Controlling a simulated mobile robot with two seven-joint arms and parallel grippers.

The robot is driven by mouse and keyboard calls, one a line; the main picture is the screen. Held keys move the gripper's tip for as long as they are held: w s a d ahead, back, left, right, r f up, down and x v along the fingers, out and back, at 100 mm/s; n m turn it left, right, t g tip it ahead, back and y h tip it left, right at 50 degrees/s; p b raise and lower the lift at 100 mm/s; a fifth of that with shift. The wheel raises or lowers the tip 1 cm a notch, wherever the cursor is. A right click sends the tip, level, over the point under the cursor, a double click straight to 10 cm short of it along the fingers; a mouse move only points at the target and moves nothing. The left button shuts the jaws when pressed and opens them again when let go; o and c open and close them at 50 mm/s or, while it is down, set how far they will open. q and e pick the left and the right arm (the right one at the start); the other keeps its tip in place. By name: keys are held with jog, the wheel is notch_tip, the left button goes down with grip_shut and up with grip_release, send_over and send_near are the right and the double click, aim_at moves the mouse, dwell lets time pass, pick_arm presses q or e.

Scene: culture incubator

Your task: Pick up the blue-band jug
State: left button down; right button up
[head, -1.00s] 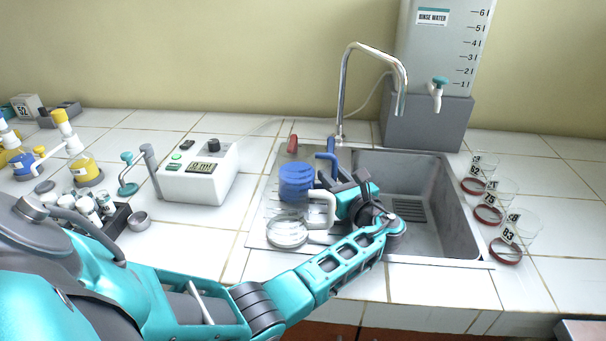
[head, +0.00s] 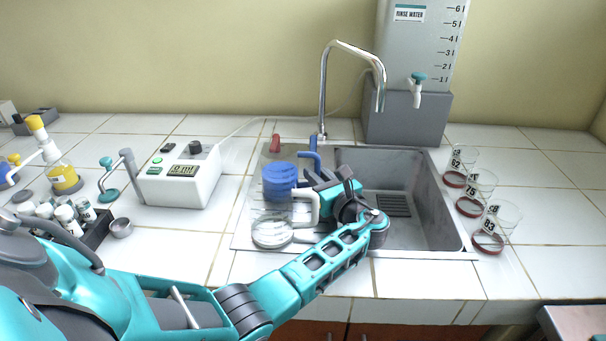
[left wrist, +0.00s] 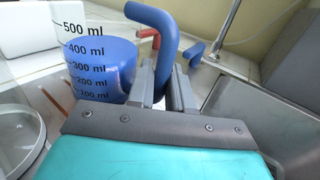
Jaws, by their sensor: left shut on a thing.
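The blue-band jug (head: 281,181) stands upright on the drainer left of the sink basin, and a second clear jug with a white handle (head: 305,207) stands in front of it. In the left wrist view the blue-band jug (left wrist: 100,70) shows black ml marks over its blue band. My left gripper (head: 318,184) is at the right side of the jug. In the left wrist view its fingers (left wrist: 167,82) are shut on the jug's blue handle (left wrist: 165,45). I cannot tell any gap under the jug. My right gripper is not in view.
The faucet (head: 325,85) rises behind the sink basin (head: 420,200). Red and blue tap knobs sit near its foot. A white instrument (head: 185,175) and a rack of vials (head: 95,235) stand left. Labelled beakers (head: 500,215) line the right side.

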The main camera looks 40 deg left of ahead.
pick_arm(q)
jog(key=shift+r, duration=0.25)
